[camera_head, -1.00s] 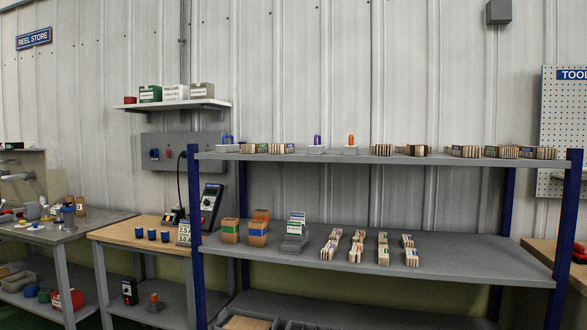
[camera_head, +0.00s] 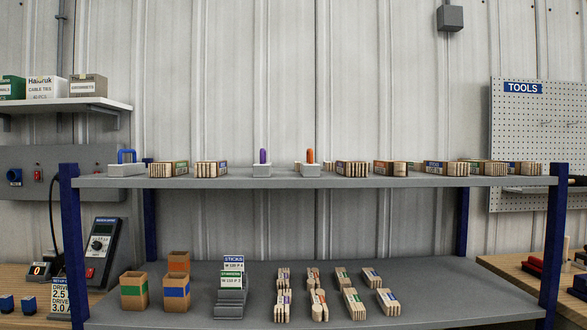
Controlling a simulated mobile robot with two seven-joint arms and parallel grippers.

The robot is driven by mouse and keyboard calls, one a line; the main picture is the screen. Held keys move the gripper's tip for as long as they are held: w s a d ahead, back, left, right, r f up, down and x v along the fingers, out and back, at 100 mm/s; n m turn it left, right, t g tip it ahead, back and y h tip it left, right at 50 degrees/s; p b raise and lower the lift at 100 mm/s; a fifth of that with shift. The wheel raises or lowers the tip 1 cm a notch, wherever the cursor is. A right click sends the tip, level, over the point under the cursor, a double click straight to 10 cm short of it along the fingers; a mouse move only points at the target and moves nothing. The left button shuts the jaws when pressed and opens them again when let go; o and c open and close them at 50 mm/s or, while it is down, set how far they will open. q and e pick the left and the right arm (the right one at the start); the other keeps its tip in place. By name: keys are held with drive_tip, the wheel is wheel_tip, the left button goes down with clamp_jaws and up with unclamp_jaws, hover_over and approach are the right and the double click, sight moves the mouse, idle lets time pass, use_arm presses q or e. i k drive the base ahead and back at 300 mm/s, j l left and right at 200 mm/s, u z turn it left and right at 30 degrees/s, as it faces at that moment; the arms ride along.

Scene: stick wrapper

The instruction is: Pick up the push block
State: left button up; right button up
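No label in view names a push block. The likeliest candidates are small pale grey blocks along the front of the upper shelf (camera_head: 225,182). Another carries an upright purple peg (camera_head: 262,157). A third carries an upright orange peg (camera_head: 311,156). I cannot tell which one is the push block. All stand upright and apart from each other. Neither of my grippers shows in the head view.
Several wooden stick bundles (camera_head: 352,168) stand on the upper shelf, close to the orange-pegged block. The lower shelf (camera_head: 440,285) holds cardboard boxes (camera_head: 134,291), a grey card holder (camera_head: 229,300) and more bundles (camera_head: 354,303). A blue post (camera_head: 557,240) bounds the rack at right.

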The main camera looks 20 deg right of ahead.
sight(262, 169)
drive_tip(key=i+j+z, duration=0.2)
drive_tip(key=i+z, duration=0.25)
drive_tip(key=i+j+z, duration=0.2)
drive_tip(key=j+z, duration=0.2)
